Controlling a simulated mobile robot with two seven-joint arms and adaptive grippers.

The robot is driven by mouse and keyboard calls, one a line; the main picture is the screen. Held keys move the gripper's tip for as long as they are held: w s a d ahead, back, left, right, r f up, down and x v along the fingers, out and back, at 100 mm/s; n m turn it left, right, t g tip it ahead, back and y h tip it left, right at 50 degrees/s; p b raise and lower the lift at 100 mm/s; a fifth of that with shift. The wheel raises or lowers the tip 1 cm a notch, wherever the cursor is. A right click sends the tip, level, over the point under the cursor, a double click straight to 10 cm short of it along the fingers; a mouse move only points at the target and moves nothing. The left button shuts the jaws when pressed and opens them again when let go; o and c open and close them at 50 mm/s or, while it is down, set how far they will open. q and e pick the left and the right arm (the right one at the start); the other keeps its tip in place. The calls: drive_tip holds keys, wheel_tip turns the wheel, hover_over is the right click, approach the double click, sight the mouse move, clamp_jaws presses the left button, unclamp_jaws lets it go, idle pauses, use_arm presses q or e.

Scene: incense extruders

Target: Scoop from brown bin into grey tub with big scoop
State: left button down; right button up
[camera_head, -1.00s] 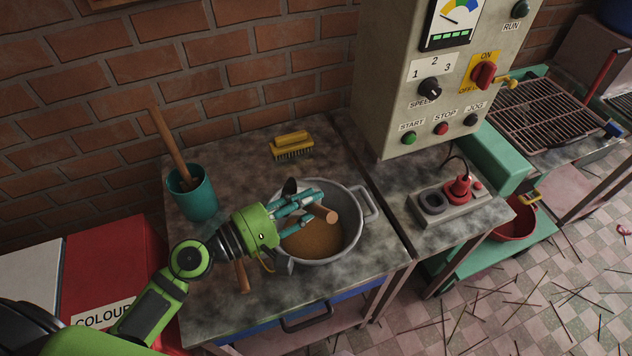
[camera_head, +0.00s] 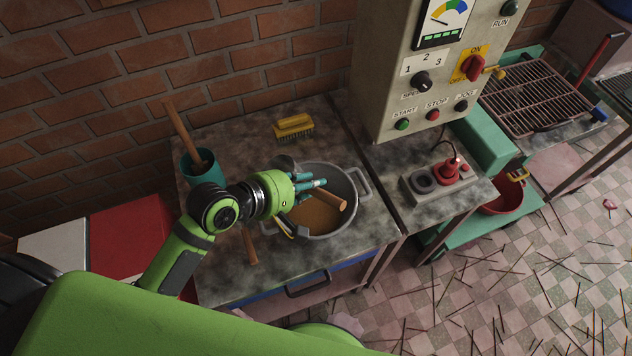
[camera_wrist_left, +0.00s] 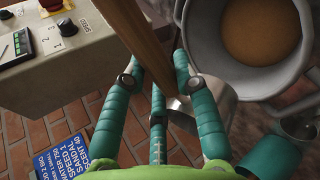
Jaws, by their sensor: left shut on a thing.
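The grey tub (camera_head: 349,214) stands on the worktop with brown powder (camera_head: 313,217) in it; it is at the upper right of the left wrist view (camera_wrist_left: 188,30). My left gripper (camera_head: 312,185) is over the tub's left part, its teal fingers closed around a wooden handle (camera_head: 328,198). In the left wrist view the handle (camera_wrist_left: 138,30) runs between the fingers (camera_wrist_left: 160,85), and the shiny metal bowl of the big scoop (camera_wrist_left: 218,103) shows beside the tub's rim. What the bowl holds is hidden. I cannot make out a brown bin. My right gripper is not in view.
A teal cup (camera_head: 203,182) with a wooden stick stands at the back left. A yellow brush (camera_head: 294,124) lies behind the tub, and another wooden handle (camera_head: 249,246) lies in front. White (camera_head: 52,252) and red (camera_head: 125,243) bins are left. The control box (camera_head: 415,65) is at right.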

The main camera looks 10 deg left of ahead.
use_arm(q)
drive_tip(key=y, duration=0.1)
drive_tip(key=r+m+g+y, duration=0.1)
drive_tip(key=y, duration=0.1)
drive_tip(key=shift+w+r+g, duration=0.15)
drive_tip(key=shift+g, duration=0.15)
drive_tip(key=shift+g+y, duration=0.3)
drive_tip(key=shift+y, duration=0.4)
